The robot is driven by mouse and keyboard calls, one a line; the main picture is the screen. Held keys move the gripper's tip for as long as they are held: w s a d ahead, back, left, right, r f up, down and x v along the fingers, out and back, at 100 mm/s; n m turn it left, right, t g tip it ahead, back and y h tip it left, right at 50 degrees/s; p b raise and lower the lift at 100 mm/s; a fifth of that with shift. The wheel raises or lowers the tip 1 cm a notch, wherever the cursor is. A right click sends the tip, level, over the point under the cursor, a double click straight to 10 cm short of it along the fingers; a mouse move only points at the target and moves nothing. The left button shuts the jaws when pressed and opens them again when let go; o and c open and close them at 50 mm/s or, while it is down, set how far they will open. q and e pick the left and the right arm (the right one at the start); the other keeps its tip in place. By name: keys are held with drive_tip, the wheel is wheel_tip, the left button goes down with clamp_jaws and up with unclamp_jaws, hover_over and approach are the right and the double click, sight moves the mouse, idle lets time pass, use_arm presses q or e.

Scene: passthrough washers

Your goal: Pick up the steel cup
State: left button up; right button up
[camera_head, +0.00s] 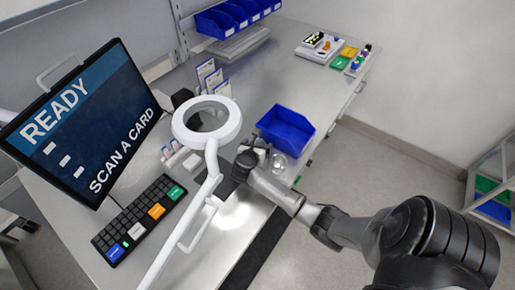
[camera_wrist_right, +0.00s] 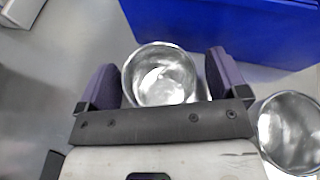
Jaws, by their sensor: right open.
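A shiny round steel cup (camera_wrist_right: 160,75) with an open top sits between the two dark fingers of my right gripper (camera_wrist_right: 164,78) in the right wrist view. The gripper is open, with a finger on either side of the cup; I cannot tell whether either touches it. A second shiny steel cup (camera_wrist_right: 292,132) stands outside the right finger, cut off by the picture edge. In the head view my right gripper (camera_head: 250,158) is low over the bench in front of the blue bin, and a shiny cup (camera_head: 278,163) shows beside it. My left gripper is not in view.
An open blue bin (camera_head: 287,130) stands right behind the cups. A white ring magnifier lamp (camera_head: 234,115) on an arm is close to the left of my right gripper. A monitor (camera_head: 80,125) and keypad (camera_head: 138,218) are farther left. The bench behind the bin is mostly clear.

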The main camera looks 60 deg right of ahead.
drive_tip(key=c, duration=1)
